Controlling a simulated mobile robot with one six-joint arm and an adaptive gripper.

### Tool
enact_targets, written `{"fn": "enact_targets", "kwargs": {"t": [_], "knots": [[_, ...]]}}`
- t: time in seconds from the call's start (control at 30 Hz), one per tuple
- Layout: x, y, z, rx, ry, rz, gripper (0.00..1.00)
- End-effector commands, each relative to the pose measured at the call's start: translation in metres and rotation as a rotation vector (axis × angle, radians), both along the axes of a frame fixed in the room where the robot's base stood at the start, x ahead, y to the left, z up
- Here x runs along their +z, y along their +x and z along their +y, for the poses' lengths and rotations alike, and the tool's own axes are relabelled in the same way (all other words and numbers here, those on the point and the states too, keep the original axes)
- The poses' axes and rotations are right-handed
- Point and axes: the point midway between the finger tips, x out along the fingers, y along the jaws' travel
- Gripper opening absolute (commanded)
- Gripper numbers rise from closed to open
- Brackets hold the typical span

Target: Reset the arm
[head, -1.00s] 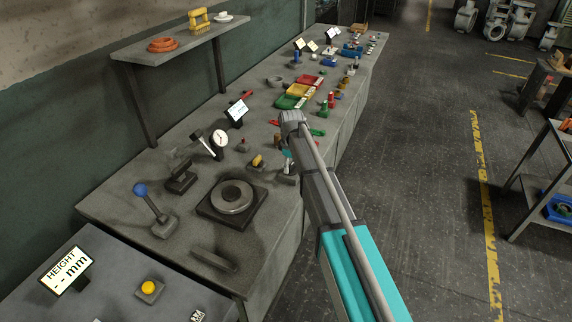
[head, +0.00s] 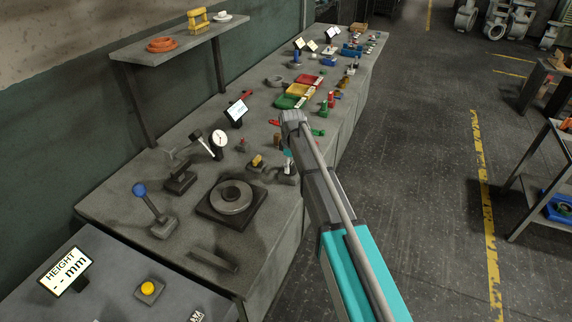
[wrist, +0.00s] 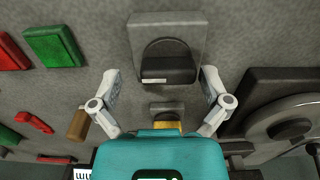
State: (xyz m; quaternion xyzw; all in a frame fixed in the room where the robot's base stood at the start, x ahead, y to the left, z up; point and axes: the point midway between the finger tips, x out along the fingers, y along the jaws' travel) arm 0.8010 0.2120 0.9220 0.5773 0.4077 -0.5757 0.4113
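My gripper (wrist: 162,80) is open and empty in the wrist view, its two pale fingers spread wide. It looks down on the bench, over a grey block with a dark rounded hollow or piece (wrist: 168,62) that lies between and beyond the fingertips. In the head view my arm reaches over the bench's front edge, and the gripper is mostly hidden behind its links, with only a small part showing (head: 288,160).
The bench (head: 120,205) holds a dark turntable with a round ring (head: 232,197), a dial gauge (head: 219,139), a blue-knobbed lever (head: 148,198) and coloured trays (head: 298,90). A shelf (head: 180,42) overhangs the back. The floor aisle (head: 420,180) at right is clear.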

Motion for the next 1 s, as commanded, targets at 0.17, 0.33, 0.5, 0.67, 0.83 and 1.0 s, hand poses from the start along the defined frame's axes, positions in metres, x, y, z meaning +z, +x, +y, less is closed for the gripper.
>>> {"fn": "enact_targets", "kwargs": {"t": [0.17, 0.33, 0.5, 0.67, 0.83, 1.0], "knots": [[0.0, -0.002, 0.001, 0.001, 0.002, 0.003, 1.0], [0.0, -0.002, 0.002, 0.001, 0.002, 0.003, 1.0], [0.0, -0.005, -0.001, -0.007, 0.003, 0.004, 1.0], [0.0, -0.02, -0.016, -0.07, 0.003, 0.005, 1.0], [0.0, -0.055, -0.054, -0.235, 0.003, 0.005, 1.0], [0.0, -0.114, -0.109, -0.506, 0.003, 0.005, 1.0]]}}
